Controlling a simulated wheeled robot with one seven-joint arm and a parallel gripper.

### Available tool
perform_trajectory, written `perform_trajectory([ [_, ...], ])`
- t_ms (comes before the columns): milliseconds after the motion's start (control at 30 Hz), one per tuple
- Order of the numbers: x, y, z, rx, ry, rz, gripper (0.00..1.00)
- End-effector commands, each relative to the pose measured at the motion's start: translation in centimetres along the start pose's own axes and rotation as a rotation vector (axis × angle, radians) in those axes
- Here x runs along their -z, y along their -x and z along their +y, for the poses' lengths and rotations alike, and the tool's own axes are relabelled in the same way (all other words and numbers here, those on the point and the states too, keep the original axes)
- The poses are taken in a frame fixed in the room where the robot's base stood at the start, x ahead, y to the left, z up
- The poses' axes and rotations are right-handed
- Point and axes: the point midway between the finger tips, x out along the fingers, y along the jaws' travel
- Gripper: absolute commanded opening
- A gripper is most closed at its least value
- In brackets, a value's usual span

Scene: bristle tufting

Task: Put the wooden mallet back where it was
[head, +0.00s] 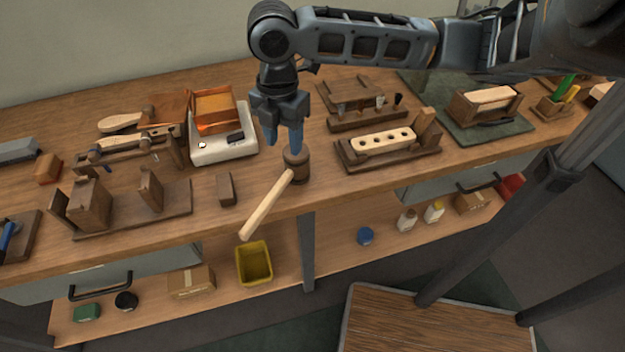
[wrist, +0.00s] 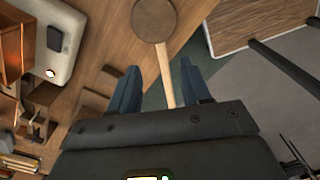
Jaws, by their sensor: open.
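The wooden mallet (head: 296,166) stands on its dark round head near the bench's front edge, and its pale handle (head: 265,207) slopes toward the front left, past the edge. My gripper (head: 284,146) points down just above and behind the mallet head, with blue fingers apart. In the wrist view the mallet head (wrist: 154,20) lies beyond the fingertips, and the pale handle runs back between the open fingers of my gripper (wrist: 158,82). Whether a finger touches the mallet is unclear.
A white scale (head: 224,148) with an orange-lined box is left of the gripper. A small dark block (head: 226,190) lies left of the mallet. A holed wooden block (head: 384,140) in a fixture is to the right. A yellow bin (head: 254,263) sits on the lower shelf.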

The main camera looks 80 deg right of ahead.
Motion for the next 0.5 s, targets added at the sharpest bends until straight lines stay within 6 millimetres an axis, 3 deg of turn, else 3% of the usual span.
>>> perform_trajectory([
  [67,0.6,0.1,0.5,-0.015,0.002,0.012,0.48],
  [167,3.6,0.6,2.6,-0.086,0.008,0.072,0.48],
  [267,9.2,2.2,6.3,-0.219,0.005,0.194,0.48],
  [400,18.6,6.4,11.2,-0.427,-0.036,0.439,0.48],
  [500,24.3,9.8,13.3,-0.544,-0.092,0.624,0.48],
])
